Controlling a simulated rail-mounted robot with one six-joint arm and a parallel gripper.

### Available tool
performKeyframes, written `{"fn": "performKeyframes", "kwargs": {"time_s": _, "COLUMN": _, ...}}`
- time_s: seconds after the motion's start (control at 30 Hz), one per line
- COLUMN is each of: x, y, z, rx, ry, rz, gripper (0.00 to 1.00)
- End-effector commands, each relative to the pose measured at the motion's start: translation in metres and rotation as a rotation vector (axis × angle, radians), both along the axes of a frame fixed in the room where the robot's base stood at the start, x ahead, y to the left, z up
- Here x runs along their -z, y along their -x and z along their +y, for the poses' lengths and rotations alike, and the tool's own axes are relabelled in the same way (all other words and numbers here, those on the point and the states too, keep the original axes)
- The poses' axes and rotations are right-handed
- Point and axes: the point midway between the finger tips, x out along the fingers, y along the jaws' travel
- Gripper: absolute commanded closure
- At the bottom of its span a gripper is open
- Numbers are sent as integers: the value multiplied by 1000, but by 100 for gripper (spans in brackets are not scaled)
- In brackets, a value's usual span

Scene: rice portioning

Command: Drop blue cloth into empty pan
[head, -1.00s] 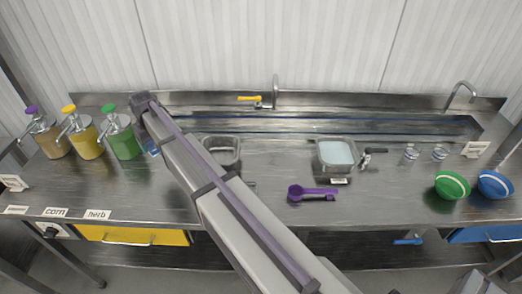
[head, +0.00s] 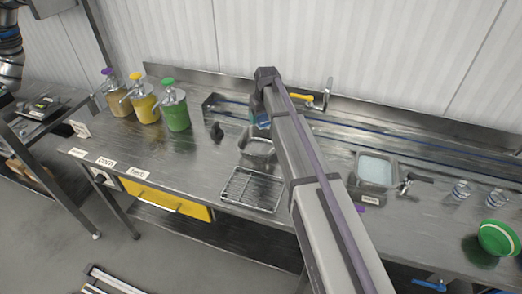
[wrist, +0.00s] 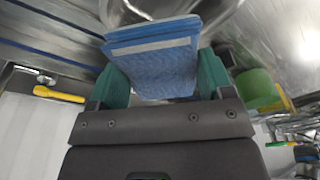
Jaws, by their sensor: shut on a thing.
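My gripper (wrist: 160,76) has teal fingers shut on the folded blue cloth (wrist: 158,55), which has a pale stripe. In the head view, a blue bit of the cloth (head: 262,120) shows under the end of my arm, near the back edge of the empty metal pan (head: 258,147). The cloth is held up, and its exact height over the pan is hard to tell. My arm hides the pan's right side. A shiny metal surface lies behind the cloth in the wrist view; I cannot tell if it is the pan.
A wire rack (head: 252,189) lies in front of the pan. A second pan (head: 376,184) with pale contents stands to the right. Purple, yellow and green (head: 175,108) pump bottles stand left. A yellow-handled tap (head: 302,98) is behind my arm. A green bowl (head: 497,238) sits far right.

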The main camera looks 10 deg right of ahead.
Motion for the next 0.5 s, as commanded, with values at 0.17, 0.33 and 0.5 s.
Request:
{"fn": "performKeyframes", "kwargs": {"time_s": 0.17, "x": 35, "y": 0, "z": 0, "rx": 0, "ry": 0, "rz": 0, "gripper": 45}}
{"fn": "performKeyframes", "kwargs": {"time_s": 0.33, "x": 41, "y": 0, "z": 0, "rx": 1, "ry": 0, "rz": 0, "gripper": 45}}
{"fn": "performKeyframes", "kwargs": {"time_s": 0.5, "x": 39, "y": 0, "z": 0, "rx": 1, "ry": 0, "rz": 0, "gripper": 45}}
